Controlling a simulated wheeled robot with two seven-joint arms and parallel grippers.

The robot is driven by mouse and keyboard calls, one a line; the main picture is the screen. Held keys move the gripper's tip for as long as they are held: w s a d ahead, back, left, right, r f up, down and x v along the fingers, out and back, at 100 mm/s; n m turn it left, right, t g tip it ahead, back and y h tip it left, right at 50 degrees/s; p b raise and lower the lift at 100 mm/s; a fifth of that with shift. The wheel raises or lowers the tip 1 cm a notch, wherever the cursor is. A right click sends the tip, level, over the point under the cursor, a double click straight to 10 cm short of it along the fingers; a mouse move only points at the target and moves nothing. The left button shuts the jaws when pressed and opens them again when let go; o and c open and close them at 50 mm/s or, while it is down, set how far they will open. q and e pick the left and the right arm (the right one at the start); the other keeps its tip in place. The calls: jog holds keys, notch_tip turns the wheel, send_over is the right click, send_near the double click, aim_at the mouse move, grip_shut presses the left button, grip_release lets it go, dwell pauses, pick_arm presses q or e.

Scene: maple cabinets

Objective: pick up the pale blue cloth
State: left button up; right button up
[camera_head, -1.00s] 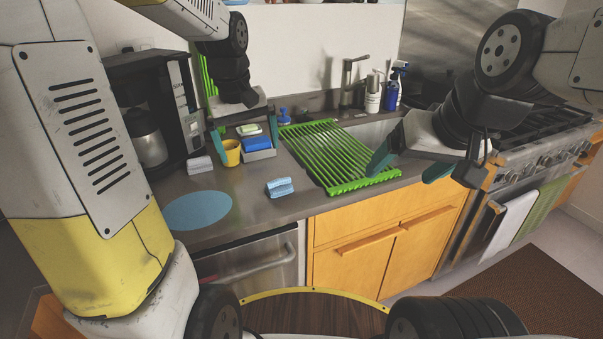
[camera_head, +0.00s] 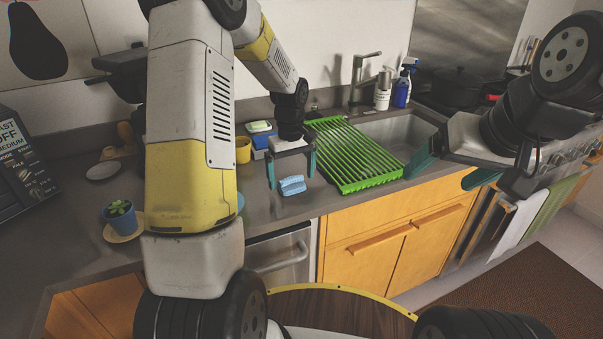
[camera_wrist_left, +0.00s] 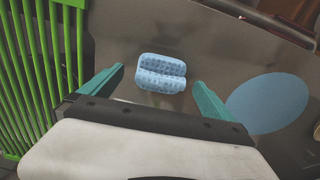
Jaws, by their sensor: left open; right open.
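The pale blue cloth (camera_head: 292,185) lies folded on the grey counter near its front edge. It also shows in the left wrist view (camera_wrist_left: 162,73), with a dimpled surface and a fold line across it. My left gripper (camera_head: 291,171) is open and points down above the cloth, with one teal finger to each side of it. In the left wrist view the cloth lies between the lines of the two fingers, apart from both. My right gripper (camera_head: 438,180) is open and empty, to the right, in front of the sink cabinet.
A green drying rack (camera_head: 355,155) lies right of the cloth. A yellow cup (camera_head: 243,150) and a caddy with a sponge (camera_head: 260,127) stand behind. A round blue mat (camera_wrist_left: 267,103) lies beside the cloth, mostly hidden by my arm in the head view. A potted plant (camera_head: 120,217) stands left.

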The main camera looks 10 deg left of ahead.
pick_arm(q)
jog(key=shift+f, duration=0.55)
jog(key=c, duration=1.4)
jog(key=shift+r, duration=0.1)
jog(key=shift+r, duration=0.45)
jog(key=r, duration=0.2)
jog(key=shift+s+d+r, duration=0.1)
jog(key=shift+s+r, duration=0.2)
jog(key=shift+r, duration=0.05)
jog(key=s+d, duration=0.1)
jog(key=s, duration=0.4)
jog(key=s+d+r, duration=0.1)
jog(key=s+d, duration=0.1)
jog(key=s, duration=0.2)
jog(key=s+d, duration=0.2)
jog(key=s, duration=0.3)
jog(key=shift+s+d+r, duration=0.1)
jog(key=shift+s+r, duration=0.05)
jog(key=shift+s, duration=0.15)
